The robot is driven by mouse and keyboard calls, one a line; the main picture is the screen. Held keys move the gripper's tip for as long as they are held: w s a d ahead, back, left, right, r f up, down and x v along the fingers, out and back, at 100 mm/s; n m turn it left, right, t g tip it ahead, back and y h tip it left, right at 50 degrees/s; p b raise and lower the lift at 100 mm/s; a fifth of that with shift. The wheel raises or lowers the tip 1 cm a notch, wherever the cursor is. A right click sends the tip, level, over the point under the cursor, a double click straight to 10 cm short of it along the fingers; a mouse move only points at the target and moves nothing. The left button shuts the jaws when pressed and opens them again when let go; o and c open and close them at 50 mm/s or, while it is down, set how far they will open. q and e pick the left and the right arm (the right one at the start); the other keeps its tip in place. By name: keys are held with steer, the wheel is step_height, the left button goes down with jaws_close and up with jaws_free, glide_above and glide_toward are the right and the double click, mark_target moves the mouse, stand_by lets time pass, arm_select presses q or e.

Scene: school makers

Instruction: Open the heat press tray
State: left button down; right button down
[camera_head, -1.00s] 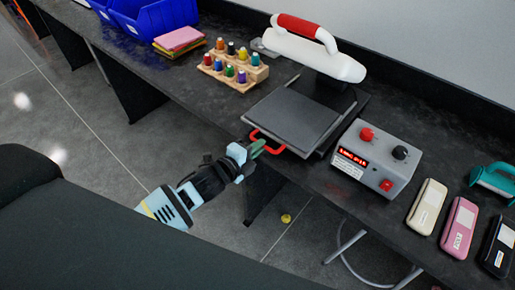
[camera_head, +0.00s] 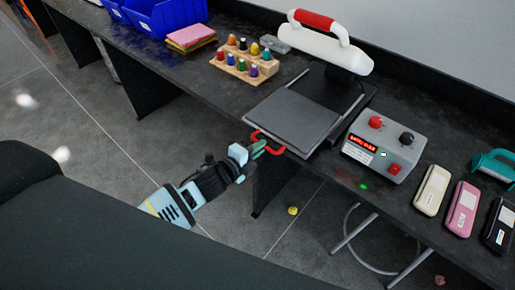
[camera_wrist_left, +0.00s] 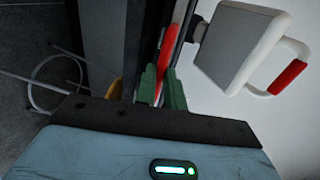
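The heat press (camera_head: 330,50) stands on the dark bench, its white head with a red top handle over the back of its base. Its flat grey tray (camera_head: 292,120) sticks out toward the bench's front edge, and part of the dark base shows behind it. The tray's red handle (camera_head: 268,147) is at the front. My left gripper (camera_head: 258,150) is at this handle from the front left. In the left wrist view its green fingers (camera_wrist_left: 161,88) are on either side of the red handle (camera_wrist_left: 165,55), closed on it. My right gripper is not in view.
A grey control box (camera_head: 384,146) with a red display stands right of the tray. Pencil-case-like boxes (camera_head: 462,209) lie further right. A wooden rack of coloured bottles (camera_head: 245,62) and blue bins (camera_head: 165,15) are on the left. Floor space is open before the bench.

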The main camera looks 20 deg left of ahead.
arm_select(q)
steer(key=c, duration=1.5)
jaws_free()
steer(key=v, duration=0.8)
